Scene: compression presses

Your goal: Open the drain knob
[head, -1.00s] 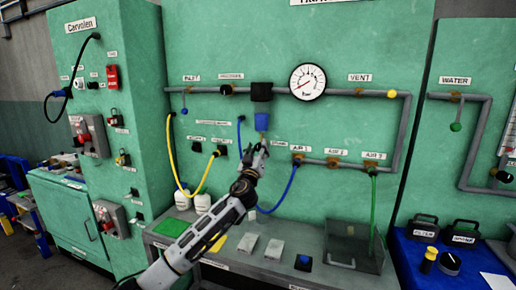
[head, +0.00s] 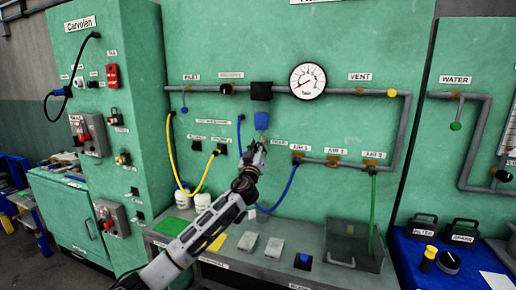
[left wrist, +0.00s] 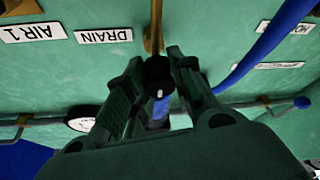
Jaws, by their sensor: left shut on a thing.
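The drain knob (left wrist: 158,73) is a small black knob on a brass fitting, seen in the upside-down left wrist view beside the DRAIN label (left wrist: 104,36). My left gripper (left wrist: 157,64) has one finger on each side of the knob and is shut on it. In the head view the left gripper (head: 258,146) is just below the blue filter bowl (head: 261,121) and hides the knob. The DRAIN label (head: 279,142) shows just right of the gripper. My right gripper is not in view.
A pressure gauge (head: 307,81) sits on the grey pipe above. A blue hose (head: 284,190) hangs close to the right of my arm, and yellow hoses (head: 172,160) hang to the left. The bench (head: 268,262) lies below my arm.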

